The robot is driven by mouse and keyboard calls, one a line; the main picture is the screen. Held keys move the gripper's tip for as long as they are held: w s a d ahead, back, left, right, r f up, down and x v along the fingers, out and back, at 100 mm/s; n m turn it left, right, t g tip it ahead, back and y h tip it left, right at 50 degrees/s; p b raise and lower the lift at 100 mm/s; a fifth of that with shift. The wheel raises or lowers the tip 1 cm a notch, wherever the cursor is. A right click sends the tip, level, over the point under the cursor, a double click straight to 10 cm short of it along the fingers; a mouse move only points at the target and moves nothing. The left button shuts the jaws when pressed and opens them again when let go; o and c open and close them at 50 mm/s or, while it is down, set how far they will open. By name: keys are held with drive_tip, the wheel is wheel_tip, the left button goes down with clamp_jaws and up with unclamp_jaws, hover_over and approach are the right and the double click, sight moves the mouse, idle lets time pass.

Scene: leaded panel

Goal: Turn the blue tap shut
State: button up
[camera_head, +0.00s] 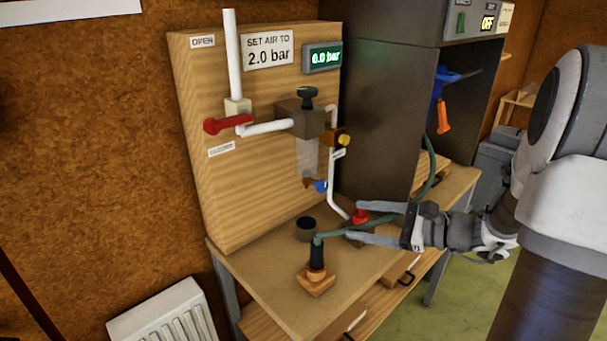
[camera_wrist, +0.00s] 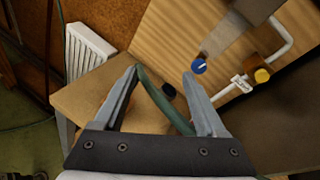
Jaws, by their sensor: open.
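The blue tap (camera_head: 320,186) is a small round knob low on the wooden panel (camera_head: 215,185), below a clear bowl under a brown block. In the wrist view the blue tap (camera_wrist: 199,66) shows a pale line across its face. It lies beyond my right fingertip in that picture. My gripper (camera_head: 355,221) is open, in front of the panel and to the right of the tap in the head view. The wrist view shows both fingers (camera_wrist: 163,72) spread. A green hose (camera_wrist: 158,100) passes between or behind them; I cannot tell which.
A red-handled valve (camera_head: 228,124) sits on the panel, with a display (camera_head: 323,57) reading 0.0 bar. On the bench (camera_head: 255,260) stand a dark cup (camera_head: 306,229) and a black-handled tool on an orange base (camera_head: 316,278). A dark cabinet (camera_head: 385,115) stands at right.

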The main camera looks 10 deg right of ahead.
sight(324, 189)
drive_tip(key=d+f+m+t+h, duration=0.1)
drive_tip(key=d+f+m+t, duration=0.2)
drive_tip(key=d+m+t, duration=0.4)
drive_tip(key=w+a, duration=0.3)
drive_tip(key=w, duration=0.2)
drive_tip(key=w+a+g+p, duration=0.1)
drive_tip(key=w+a, duration=0.3)
drive_tip(key=w, duration=0.1)
drive_tip(key=w+a+m+g, duration=0.1)
drive_tip(key=w+a, duration=0.2)
drive_tip(key=w, duration=0.2)
drive_tip(key=shift+a+r, duration=0.15)
clamp_jaws()
